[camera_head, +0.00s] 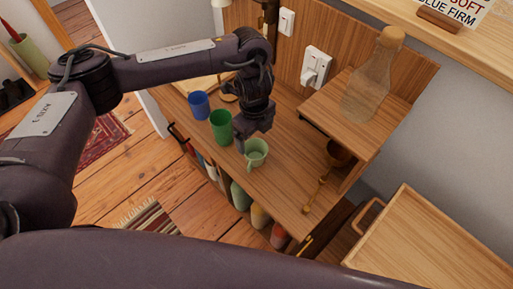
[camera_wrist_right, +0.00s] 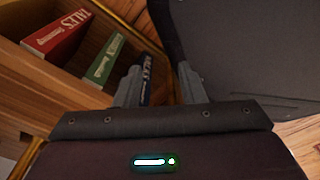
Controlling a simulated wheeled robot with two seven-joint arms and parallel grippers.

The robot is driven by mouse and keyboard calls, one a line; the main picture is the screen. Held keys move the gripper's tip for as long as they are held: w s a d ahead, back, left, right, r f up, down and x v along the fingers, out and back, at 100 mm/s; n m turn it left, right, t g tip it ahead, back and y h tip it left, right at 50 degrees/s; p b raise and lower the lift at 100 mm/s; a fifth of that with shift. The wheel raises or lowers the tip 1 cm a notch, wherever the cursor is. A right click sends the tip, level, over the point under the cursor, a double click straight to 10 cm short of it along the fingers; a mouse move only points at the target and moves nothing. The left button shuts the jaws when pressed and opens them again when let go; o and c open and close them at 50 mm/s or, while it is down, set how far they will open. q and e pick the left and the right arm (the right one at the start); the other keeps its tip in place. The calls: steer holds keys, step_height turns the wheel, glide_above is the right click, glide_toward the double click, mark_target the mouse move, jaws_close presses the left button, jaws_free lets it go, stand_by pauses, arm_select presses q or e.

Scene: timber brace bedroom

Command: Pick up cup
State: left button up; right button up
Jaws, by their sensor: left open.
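A pale green cup (camera_head: 257,155) with a handle stands upright on the wooden counter in the head view. My left gripper (camera_head: 246,141) points down at the cup's far left rim, with a fingertip close to it. I cannot tell whether it touches. The arm hides part of the fingers. A darker green cup (camera_head: 221,127) and a blue cup (camera_head: 199,106) stand farther left along the counter. In the right wrist view, the two fingers of my right gripper (camera_wrist_right: 161,84) are apart with nothing seen held between them.
A glass bottle (camera_head: 371,80) with a cork stands on a raised wooden shelf (camera_head: 335,115) to the right. A brass-coloured utensil (camera_head: 318,192) lies near the counter's right end. Bottles stand below the counter. Books, one red (camera_wrist_right: 57,35), stand near my right gripper.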

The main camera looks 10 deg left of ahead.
mark_target(256, 149)
arm_select(q)
step_height(256, 149, down, 7)
steer(key=shift+s+d+f+b, duration=0.1)
steer(key=shift+s+d+b, duration=0.05)
steer(key=shift+b, duration=0.9)
steer(key=shift+f, duration=0.1)
arm_select(e)
steer(key=shift+s+a+f, duration=0.1)
steer(key=shift+s+f, duration=0.15)
steer(key=shift+f, duration=0.35)
steer(key=shift+s+a+f, duration=0.1)
steer(key=shift+s+f, duration=0.1)
steer(key=shift+f, duration=0.35)
arm_select(q)
steer(key=shift+c, duration=0.2)
steer(key=c, duration=1)
steer(key=shift+c, duration=0.5)
arm_select(e)
steer(key=shift+d, duration=0.15)
